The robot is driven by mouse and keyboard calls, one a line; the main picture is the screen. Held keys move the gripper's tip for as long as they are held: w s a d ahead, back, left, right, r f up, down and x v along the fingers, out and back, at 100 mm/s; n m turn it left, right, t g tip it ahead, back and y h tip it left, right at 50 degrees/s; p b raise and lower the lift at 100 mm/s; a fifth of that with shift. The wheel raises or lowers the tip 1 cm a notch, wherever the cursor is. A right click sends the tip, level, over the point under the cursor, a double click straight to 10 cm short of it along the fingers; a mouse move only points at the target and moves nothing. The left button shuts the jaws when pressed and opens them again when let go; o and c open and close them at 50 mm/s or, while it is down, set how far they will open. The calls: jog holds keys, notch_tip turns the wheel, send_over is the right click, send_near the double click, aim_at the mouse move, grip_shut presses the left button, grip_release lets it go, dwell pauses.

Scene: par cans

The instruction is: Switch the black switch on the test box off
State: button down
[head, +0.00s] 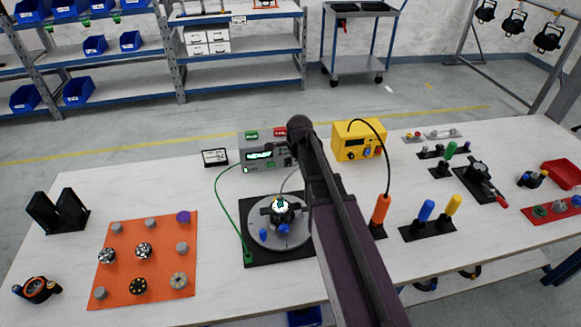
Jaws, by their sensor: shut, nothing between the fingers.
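A grey box (255,155) with lit green displays stands at the back middle of the table, with a green and a red piece on top. A yellow box (345,147) with a small dark display and knobs stands to its right. I cannot tell for certain which is the test box. The black switch is too small to make out, and my arm covers part of the grey box's right side. My arm rises from the bottom and ends in front of the gap between the boxes. My gripper is not visible, apparently hidden behind the arm.
A round plate (262,236) holding a dark lamp part (283,210) lies in front of the grey box. A green cable runs beside it. An orange mat (124,276) is at left. An orange probe (380,208), blue and yellow handles and a red tray (563,173) are at right.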

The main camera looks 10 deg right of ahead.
jog(key=shift+w+a+f, duration=0.1)
jog(key=shift+f, duration=0.05)
jog(key=b, duration=1)
send_near(290, 171)
jog(key=f, duration=0.2)
jog(key=s+f, duration=0.2)
jog(key=f, duration=0.1)
jog(key=shift+a+f, duration=0.1)
jog(key=shift+f, duration=0.2)
jog(key=shift+w+f, duration=0.15)
jog(key=shift+w, duration=1.9)
